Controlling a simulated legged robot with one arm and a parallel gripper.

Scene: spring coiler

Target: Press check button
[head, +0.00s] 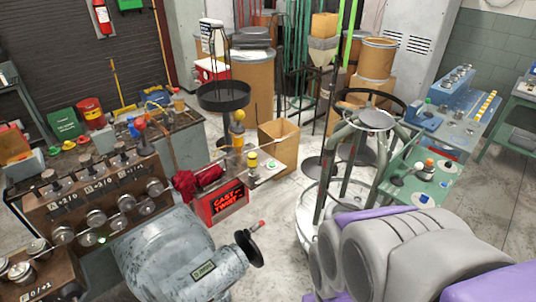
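No button labelled "check" can be read in the head view. A red box with a lit sign reading "CAST TWIST" (228,198) stands at the centre. Beside it is a pale panel (268,174) with a small green button-like spot (271,164); I cannot tell whether this is the check button. A green-topped station (415,188) at the right carries small round green, white and blue parts, too small to identify. Grey and purple parts of my own body fill the lower right. My gripper cannot be made out.
A grey machine with a black handwheel (246,248) stands at the front, beside brown units with several knobs (96,217). A round metal-framed stand (371,118) is right of centre. Pale floor (280,225) shows between the box and the stand. Drums and cartons crowd the back.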

